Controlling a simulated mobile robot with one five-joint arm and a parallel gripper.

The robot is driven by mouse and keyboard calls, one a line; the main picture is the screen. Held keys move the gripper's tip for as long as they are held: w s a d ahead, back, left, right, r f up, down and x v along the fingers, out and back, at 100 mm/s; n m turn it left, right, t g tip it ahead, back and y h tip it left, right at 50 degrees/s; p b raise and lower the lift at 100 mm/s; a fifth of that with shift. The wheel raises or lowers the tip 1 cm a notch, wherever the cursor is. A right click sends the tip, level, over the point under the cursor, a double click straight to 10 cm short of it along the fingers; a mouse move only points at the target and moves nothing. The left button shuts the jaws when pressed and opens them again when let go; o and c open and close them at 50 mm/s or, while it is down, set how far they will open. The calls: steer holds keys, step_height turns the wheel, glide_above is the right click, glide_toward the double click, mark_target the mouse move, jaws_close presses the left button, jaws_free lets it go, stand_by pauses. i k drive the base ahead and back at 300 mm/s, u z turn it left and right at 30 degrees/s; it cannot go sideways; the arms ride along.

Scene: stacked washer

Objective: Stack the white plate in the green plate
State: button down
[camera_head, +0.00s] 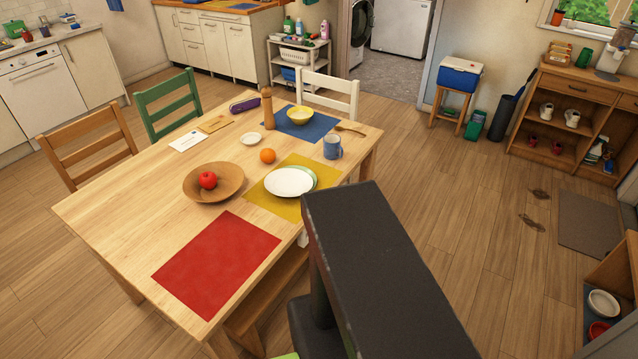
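The white plate (289,182) lies on the yellow placemat at the near right side of the wooden table. The green plate (313,176) shows as a pale green rim along the right and far side of the white plate. The white plate overlaps the green plate and covers most of it. It sits off to the left, and I cannot tell whether it rests nested or tilted on the rim. My gripper is not in view; a large dark part of my own body fills the lower middle.
The yellow placemat (259,196) holds the plates. An orange (268,156), a wooden bowl (229,184) with a red apple (208,180), and a blue mug (332,147) stand close by. A red placemat (217,262) is empty.

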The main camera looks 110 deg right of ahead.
mark_target(288, 181)
steer(key=u, duration=0.05)
steer(key=k, duration=1.5)
steer(key=z, duration=0.95)
steer(key=i, duration=1)
steer(key=z, duration=0.1)
